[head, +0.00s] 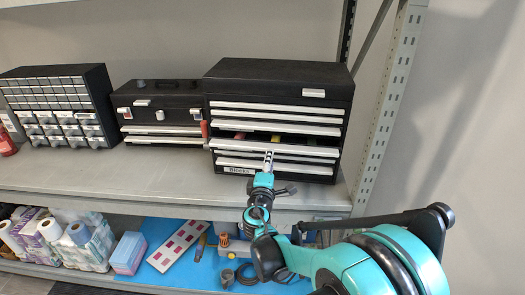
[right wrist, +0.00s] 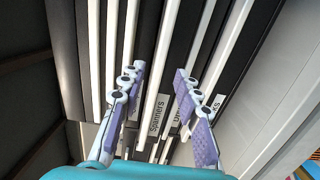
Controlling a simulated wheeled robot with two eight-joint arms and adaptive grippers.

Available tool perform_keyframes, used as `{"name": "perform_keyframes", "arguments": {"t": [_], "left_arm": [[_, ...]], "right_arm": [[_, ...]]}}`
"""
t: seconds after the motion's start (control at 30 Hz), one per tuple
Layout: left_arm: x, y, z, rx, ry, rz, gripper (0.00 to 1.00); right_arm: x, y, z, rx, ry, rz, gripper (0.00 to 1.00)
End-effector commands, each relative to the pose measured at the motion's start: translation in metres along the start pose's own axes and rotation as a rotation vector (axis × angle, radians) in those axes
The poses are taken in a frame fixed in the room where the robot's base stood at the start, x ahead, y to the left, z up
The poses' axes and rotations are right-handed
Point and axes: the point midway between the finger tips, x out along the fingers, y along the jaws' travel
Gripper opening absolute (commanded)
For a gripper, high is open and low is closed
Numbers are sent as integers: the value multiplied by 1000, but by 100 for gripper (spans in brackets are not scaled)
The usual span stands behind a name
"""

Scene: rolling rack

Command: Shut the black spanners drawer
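The black tool chest (head: 282,70) stands on the grey shelf and has several drawers with pale handle strips. One drawer (head: 225,144) in its middle is pulled partly out, with red and yellow items showing inside; its label is not readable in the head view. In the right wrist view a "Spanners" label (right wrist: 157,113) shows on a drawer front. My right gripper (head: 268,160) is in front of the pulled-out drawer. In the right wrist view its two fingers (right wrist: 158,76) are spread apart, with drawer fronts behind and nothing held; contact cannot be told. My left gripper is not in view.
A smaller black toolbox (head: 158,100) and a black small-parts cabinet (head: 60,88) stand left of the chest. A metal rack post (head: 385,105) is close on the right. The lower shelf holds paper rolls (head: 78,234) and other items. The upper shelf front is clear at left.

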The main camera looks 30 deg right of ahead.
Motion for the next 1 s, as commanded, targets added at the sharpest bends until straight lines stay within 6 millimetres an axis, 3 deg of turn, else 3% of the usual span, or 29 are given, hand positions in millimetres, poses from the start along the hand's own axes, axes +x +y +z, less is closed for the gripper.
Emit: {"name": "perform_keyframes", "arguments": {"t": [0.3, 0.67, 0.7, 0.8, 0.83, 1.0], "left_arm": [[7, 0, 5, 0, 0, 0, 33], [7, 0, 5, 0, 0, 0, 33], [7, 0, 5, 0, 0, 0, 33], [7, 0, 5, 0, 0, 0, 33], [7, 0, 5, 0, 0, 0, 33], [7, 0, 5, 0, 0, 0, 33]], "right_arm": [[49, -1, 0, -3, 0, 0, 33], [58, 0, -1, -3, 2, 0, 33], [58, 0, -1, -3, 2, 0, 30], [58, 0, -1, -4, 2, 0, 4], [58, 0, -1, -4, 2, 0, 0], [58, 0, -1, -3, 2, 0, 0]]}}
